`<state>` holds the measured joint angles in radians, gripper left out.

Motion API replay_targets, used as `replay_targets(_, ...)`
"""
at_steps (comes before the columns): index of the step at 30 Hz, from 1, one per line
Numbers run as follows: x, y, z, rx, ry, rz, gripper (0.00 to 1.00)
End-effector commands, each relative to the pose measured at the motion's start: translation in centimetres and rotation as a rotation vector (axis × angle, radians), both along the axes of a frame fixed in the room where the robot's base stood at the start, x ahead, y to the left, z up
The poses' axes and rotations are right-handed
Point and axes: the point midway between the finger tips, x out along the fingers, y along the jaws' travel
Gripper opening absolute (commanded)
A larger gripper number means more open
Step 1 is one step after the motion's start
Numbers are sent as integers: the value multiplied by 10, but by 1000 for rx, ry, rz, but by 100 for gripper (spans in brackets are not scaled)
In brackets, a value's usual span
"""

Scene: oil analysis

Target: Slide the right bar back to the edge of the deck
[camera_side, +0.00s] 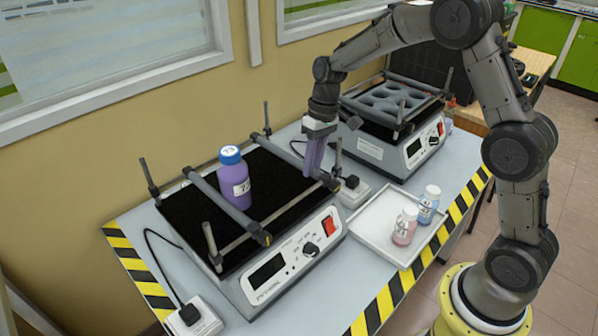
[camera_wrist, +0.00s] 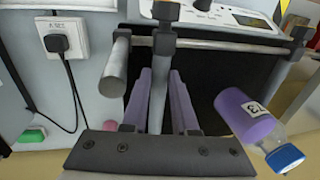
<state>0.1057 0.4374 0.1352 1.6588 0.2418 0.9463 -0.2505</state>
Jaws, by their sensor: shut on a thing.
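The right bar (camera_side: 283,153) is a grey rod lying across the right part of the black shaker deck (camera_side: 205,212), with a dark clamp at its front end. My gripper (camera_side: 314,172) reaches down from above with purple fingers, shut on this bar near its front end. In the wrist view the bar (camera_wrist: 157,95) runs between the two fingers (camera_wrist: 160,100). The left bar (camera_side: 222,202) crosses the deck further left. A purple bottle (camera_side: 234,180) with a blue cap stands upright between the bars. It also shows at the right in the wrist view (camera_wrist: 247,118).
Grey posts rise at the deck corners, one (camera_side: 338,155) close to my fingers. A power socket (camera_side: 354,190) and a white tray (camera_side: 375,222) with two small bottles lie to the right. A second shaker (camera_side: 400,140) stands behind. The deck between bottle and right bar is clear.

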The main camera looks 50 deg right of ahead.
Motion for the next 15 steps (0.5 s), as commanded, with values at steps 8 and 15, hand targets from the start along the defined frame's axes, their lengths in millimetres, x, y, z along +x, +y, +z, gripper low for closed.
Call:
replay_targets(8,1,-1,2,-1,-6,1,0)
replay_targets(15,1,-1,1,-1,-4,0,57)
